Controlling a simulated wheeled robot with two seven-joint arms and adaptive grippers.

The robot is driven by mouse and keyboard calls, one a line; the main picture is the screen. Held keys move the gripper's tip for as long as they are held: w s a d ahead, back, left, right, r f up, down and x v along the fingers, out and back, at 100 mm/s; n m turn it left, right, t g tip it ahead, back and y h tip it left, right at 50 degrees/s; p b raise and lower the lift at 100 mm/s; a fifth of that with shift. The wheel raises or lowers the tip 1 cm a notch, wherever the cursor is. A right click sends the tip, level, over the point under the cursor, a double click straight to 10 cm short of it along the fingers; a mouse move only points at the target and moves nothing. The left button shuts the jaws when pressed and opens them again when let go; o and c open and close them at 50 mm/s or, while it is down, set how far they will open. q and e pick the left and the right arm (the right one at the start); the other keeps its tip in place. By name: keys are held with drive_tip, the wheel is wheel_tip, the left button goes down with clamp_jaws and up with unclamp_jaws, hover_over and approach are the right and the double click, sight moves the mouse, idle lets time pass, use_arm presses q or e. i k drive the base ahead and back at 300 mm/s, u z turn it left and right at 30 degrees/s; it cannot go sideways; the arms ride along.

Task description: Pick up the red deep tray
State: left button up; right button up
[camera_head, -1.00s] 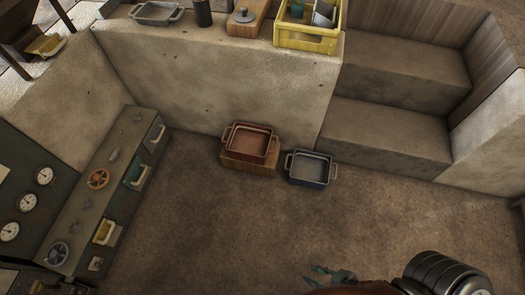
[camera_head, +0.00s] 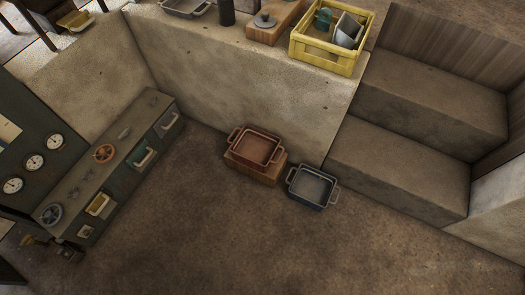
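The red deep tray (camera_head: 258,149) has a handle at each end. It rests upright on a wooden block (camera_head: 254,169) on the floor, at the foot of the pale wall. A blue-grey deep tray (camera_head: 312,187) with similar handles stands on the floor just right of the block. The inside of the red tray looks empty.
Steps (camera_head: 398,177) rise at the right. A control bench (camera_head: 122,160) with handwheels stands at the left. A yellow crate (camera_head: 323,53) and a wooden board (camera_head: 274,23) sit on the wall ledge. The floor in front of the trays is clear.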

sight(257, 149)
drive_tip(key=z, duration=1.05)
drive_tip(key=i, duration=0.4)
drive_tip(key=u, duration=2.3)
